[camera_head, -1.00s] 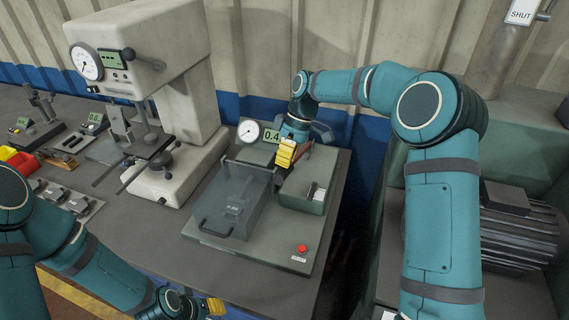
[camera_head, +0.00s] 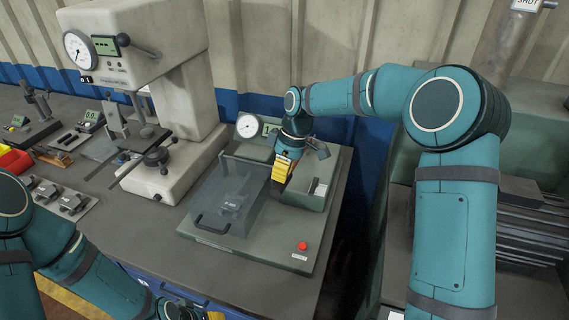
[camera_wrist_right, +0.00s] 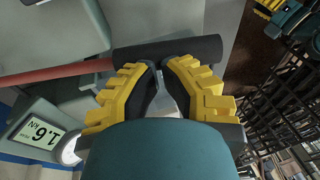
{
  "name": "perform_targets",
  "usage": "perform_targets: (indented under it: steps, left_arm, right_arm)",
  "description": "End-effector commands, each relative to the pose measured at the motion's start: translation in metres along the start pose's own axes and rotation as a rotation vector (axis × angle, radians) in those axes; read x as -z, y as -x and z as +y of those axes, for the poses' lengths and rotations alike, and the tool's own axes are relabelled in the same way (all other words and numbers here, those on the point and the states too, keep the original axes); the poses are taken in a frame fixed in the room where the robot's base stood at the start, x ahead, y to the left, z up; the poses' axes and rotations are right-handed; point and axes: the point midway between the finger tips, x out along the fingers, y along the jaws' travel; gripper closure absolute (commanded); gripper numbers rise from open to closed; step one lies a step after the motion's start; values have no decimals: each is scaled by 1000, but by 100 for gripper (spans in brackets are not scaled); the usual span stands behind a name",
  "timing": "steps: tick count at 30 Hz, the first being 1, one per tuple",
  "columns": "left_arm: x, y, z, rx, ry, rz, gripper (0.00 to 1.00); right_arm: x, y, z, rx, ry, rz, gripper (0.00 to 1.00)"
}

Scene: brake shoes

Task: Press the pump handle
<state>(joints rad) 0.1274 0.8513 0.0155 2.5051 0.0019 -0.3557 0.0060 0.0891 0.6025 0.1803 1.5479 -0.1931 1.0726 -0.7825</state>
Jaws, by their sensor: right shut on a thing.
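My right gripper (camera_head: 283,169) is at the back of the green-grey test unit (camera_head: 262,243), beside its gauge. In the right wrist view its yellow fingers (camera_wrist_right: 166,92) are shut on the dark grip of the pump handle (camera_wrist_right: 190,50), whose reddish rod runs to the left. The handle is mostly hidden behind the gripper in the head view. The display (camera_wrist_right: 38,135) reads 1.6 kN in the wrist view. My left gripper (camera_head: 195,313) is low at the bottom edge of the head view, cut off, and its fingers cannot be judged.
A clear guard box (camera_head: 228,195) with a dark handle covers the unit's left part. A red button (camera_head: 302,246) sits at its front right. A round gauge (camera_head: 248,126) stands behind. A large cream press (camera_head: 150,60) rises to the left.

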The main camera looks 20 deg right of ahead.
Motion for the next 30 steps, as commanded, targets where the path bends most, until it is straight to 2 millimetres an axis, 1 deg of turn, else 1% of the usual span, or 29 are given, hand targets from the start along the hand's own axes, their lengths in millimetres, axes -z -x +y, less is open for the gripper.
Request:
perform_targets:
  steps: [1,5,6,9,13,18,27,30]
  left_arm:
    - [-3,-11,-4,0,-2,-4,53]
    - [-7,-27,-10,-1,-5,-12,53]
    - [-7,-31,-12,-1,-5,-12,53]
    - [-6,-40,-15,-1,-6,-6,53]
    - [-4,-46,-17,-1,-7,-2,53]
    - [-4,-47,-18,-1,-7,0,53]
    - [-4,-47,-18,-1,-7,1,53]
    - [-4,-44,-16,-1,-7,0,53]
  right_arm:
    - [-2,-13,-1,-19,6,-1,100]
    - [-7,-34,-1,-62,14,0,100]
    - [-9,-44,-1,-66,15,0,100]
    - [-14,-68,0,-66,14,-1,100]
    - [-17,-87,2,-66,14,0,100]
    - [-20,-96,2,-60,13,-5,100]
    - [-22,-96,3,-57,8,-8,100]
    - [-21,-91,2,-59,8,-7,100]
